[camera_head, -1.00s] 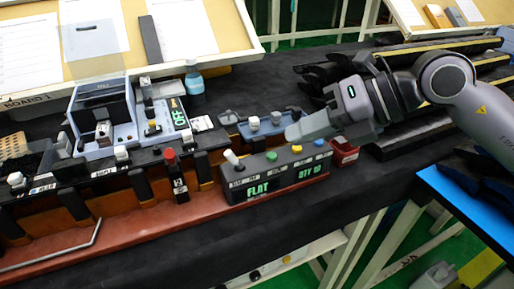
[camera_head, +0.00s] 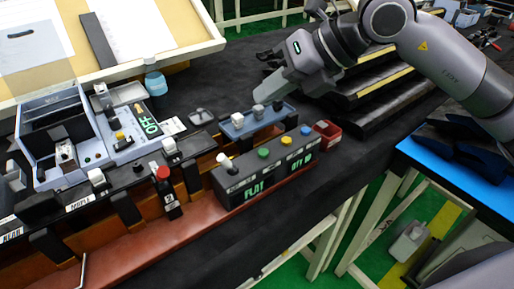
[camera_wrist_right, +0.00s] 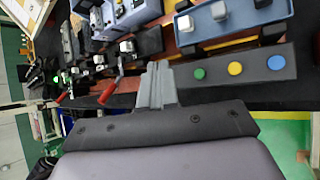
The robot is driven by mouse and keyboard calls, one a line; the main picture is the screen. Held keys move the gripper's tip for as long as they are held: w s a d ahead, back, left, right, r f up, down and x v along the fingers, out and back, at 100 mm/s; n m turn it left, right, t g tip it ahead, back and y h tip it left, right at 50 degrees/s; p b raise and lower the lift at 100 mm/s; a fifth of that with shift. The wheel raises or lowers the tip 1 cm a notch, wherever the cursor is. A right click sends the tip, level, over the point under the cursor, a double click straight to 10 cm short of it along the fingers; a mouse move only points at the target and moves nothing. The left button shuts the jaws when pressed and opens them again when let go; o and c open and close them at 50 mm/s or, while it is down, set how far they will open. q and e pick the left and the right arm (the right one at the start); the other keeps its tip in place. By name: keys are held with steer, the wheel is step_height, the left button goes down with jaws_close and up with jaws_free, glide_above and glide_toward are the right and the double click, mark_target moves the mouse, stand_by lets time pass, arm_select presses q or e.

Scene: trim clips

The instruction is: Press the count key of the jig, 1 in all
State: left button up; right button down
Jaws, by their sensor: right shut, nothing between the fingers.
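The jig has a dark key box (camera_head: 262,172) with green display text reading FLAT and QTY; the digits are too small to read surely. Its top carries a white lever (camera_head: 226,162), a green key (camera_head: 263,153), a yellow key (camera_head: 286,140) and a blue key (camera_head: 305,130). The green (camera_wrist_right: 199,74), yellow (camera_wrist_right: 235,68) and blue (camera_wrist_right: 276,62) keys also show in the right wrist view. I cannot read which is the count key. My right gripper (camera_head: 268,92) is shut and empty, behind and above the box, apart from the keys. My left gripper is out of view.
A blue tray with knobs (camera_head: 240,130) lies behind the key box, below the right gripper. A red bin (camera_head: 327,133) stands at its right end. A red-handled clamp (camera_head: 164,182) and a grey-blue machine (camera_head: 125,122) stand left. Dark stepped racks (camera_head: 385,85) are at right.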

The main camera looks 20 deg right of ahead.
mark_target(263, 153)
stand_by(0.3)
arm_select(q)
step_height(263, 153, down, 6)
steer(key=b, duration=0.6)
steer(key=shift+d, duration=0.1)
arm_select(e)
step_height(263, 153, down, 8)
steer(key=shift+f, duration=0.2)
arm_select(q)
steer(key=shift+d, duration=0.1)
arm_select(e)
steer(key=shift+f, duration=0.2)
arm_select(q)
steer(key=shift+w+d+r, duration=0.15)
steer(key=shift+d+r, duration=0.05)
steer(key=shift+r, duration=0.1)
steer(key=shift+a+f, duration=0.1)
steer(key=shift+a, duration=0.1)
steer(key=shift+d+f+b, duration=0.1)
steer(key=shift+b, duration=0.25)
arm_select(e)
steer(key=shift+f, duration=0.1)
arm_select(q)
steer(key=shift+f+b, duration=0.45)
arm_select(e)
steer(key=shift+f, duration=0.35)
